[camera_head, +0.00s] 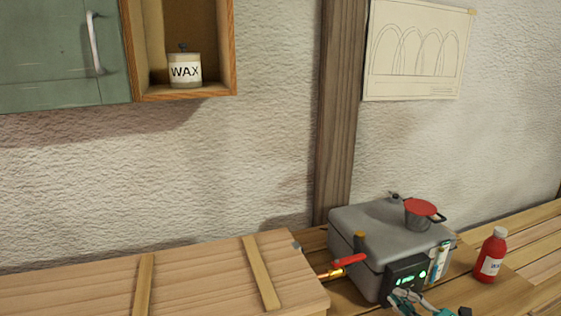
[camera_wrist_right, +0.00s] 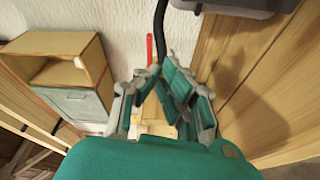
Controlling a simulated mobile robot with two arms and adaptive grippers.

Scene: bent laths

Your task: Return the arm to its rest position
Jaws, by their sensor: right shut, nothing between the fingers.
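My right gripper (camera_head: 418,302) shows at the bottom edge of the head view, just in front of the grey metal box (camera_head: 375,225). It is teal and grey, and only part of it is in the picture. In the right wrist view the gripper's fingers (camera_wrist_right: 163,98) are drawn together, shut with nothing held between them. My left gripper is in neither view.
The box has a lit green display (camera_head: 408,277), a red lever (camera_head: 349,261) and a red-lidded pot (camera_head: 419,213) on top. A red bottle (camera_head: 491,257) stands to its right. A wooden chest (camera_head: 200,275) lies left. A wax jar (camera_head: 185,71) sits in the wall shelf (camera_head: 228,50).

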